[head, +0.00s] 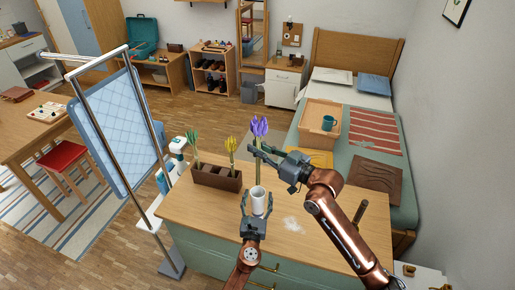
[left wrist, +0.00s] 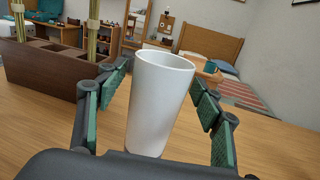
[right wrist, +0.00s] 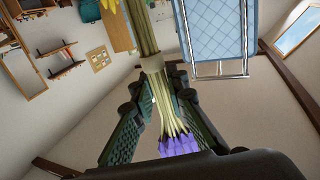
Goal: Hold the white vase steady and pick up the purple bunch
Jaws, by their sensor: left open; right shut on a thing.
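The white vase (head: 259,203) stands upright on the wooden top of the drawer cabinet. My left gripper (head: 257,198) is open, with one finger on each side of the vase; in the left wrist view gaps show between the vase (left wrist: 160,105) and the green finger pads. My right gripper (head: 258,151) is shut on the stems of the purple bunch (head: 260,127), above and behind the vase. In the right wrist view, pale stems run between the fingers, with purple heads (right wrist: 180,146) close to the palm. In the head view the lower stems are partly hidden by the gripper.
A dark brown compartment holder (head: 217,179) stands left of the vase with a green bunch (head: 193,142) and a yellow bunch (head: 231,145). A bed with a wooden tray (head: 309,113) lies behind.

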